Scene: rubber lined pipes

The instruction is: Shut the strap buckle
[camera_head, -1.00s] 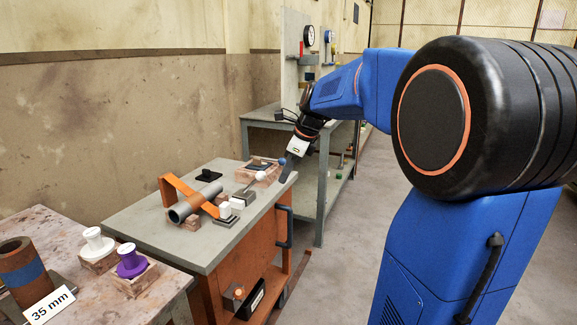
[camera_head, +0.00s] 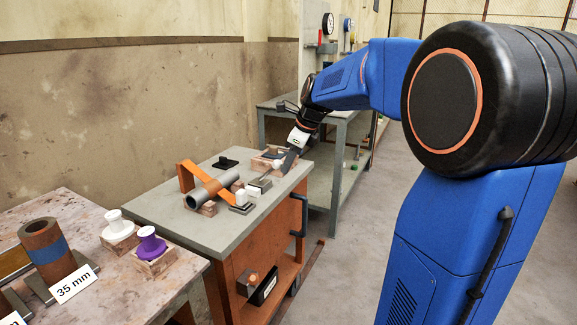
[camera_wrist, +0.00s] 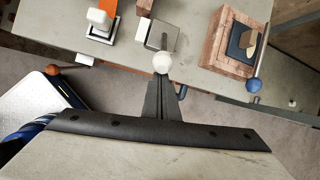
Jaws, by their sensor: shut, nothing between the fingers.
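An orange strap (camera_head: 190,176) loops over a grey pipe (camera_head: 210,190) resting on wooden blocks on the bench. A white block (camera_head: 241,198) on a dark base stands at the strap's right end; both also show in the wrist view, the strap (camera_wrist: 106,6) at the top edge and the block (camera_wrist: 99,18) below it. Beside them, a grey plate (camera_wrist: 156,36) has a thin lever ending in a white knob (camera_wrist: 161,63). My gripper (camera_wrist: 162,80) is shut and empty, its fingertips just short of the knob in the picture. I cannot tell whether they touch. My gripper (camera_head: 290,161) hides part of the bench's far right corner.
A wooden box (camera_wrist: 216,51) with a dark inset and a blue-knobbed lever (camera_wrist: 253,85) stands right of the knob. A black fixture (camera_head: 225,163) sits at the bench's back. A second table (camera_head: 35,290) at left holds spools and a brown pipe. The floor right of the bench is clear.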

